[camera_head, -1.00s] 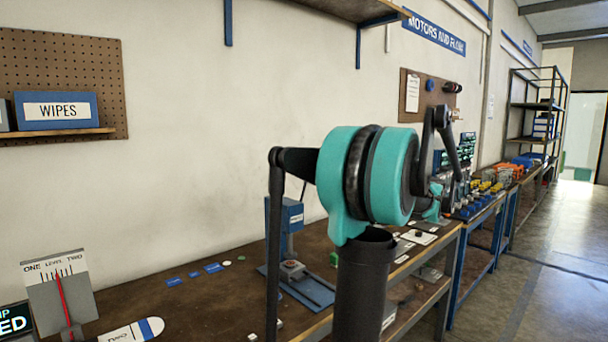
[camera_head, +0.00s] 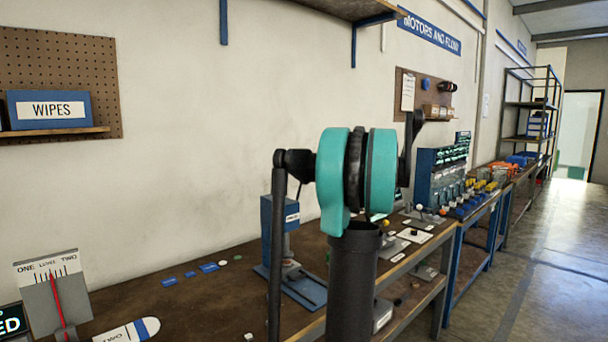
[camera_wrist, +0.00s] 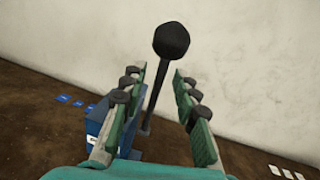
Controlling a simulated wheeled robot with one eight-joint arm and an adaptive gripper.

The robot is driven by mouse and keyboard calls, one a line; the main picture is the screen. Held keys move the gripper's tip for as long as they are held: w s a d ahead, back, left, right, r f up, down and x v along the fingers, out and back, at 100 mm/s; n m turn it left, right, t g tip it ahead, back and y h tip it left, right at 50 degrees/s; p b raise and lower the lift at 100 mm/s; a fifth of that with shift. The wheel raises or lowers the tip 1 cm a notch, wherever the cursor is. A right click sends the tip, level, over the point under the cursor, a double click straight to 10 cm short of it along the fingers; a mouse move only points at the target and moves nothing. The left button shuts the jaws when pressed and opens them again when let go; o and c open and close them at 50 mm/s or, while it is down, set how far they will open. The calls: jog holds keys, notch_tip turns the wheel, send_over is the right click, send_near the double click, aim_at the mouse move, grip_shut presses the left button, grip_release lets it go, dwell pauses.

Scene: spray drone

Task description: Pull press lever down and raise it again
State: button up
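The blue press (camera_head: 272,235) stands on the brown bench in the head view, partly hidden behind my arm. In the wrist view the press (camera_wrist: 98,122) shows behind the left finger. Its lever (camera_wrist: 157,88) is a dark rod with a round black knob (camera_wrist: 171,41). The rod rises between the two fingers of my gripper (camera_wrist: 158,84), and the knob stands beyond the fingertips. My gripper is open, with visible space on both sides of the rod. In the head view my arm hides most of the gripper and the lever.
A gauge (camera_head: 50,295) with a red needle stands at the front left of the bench (camera_head: 190,310). Blue tags (camera_head: 208,267) lie left of the press. Small parts and racks (camera_head: 440,180) fill the bench farther right. The wall (camera_head: 170,170) is close behind.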

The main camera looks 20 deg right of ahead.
jog(key=shift+w+a, duration=0.35)
jog(key=shift+w, duration=0.25)
jog(key=shift+c, duration=0.6)
grip_shut()
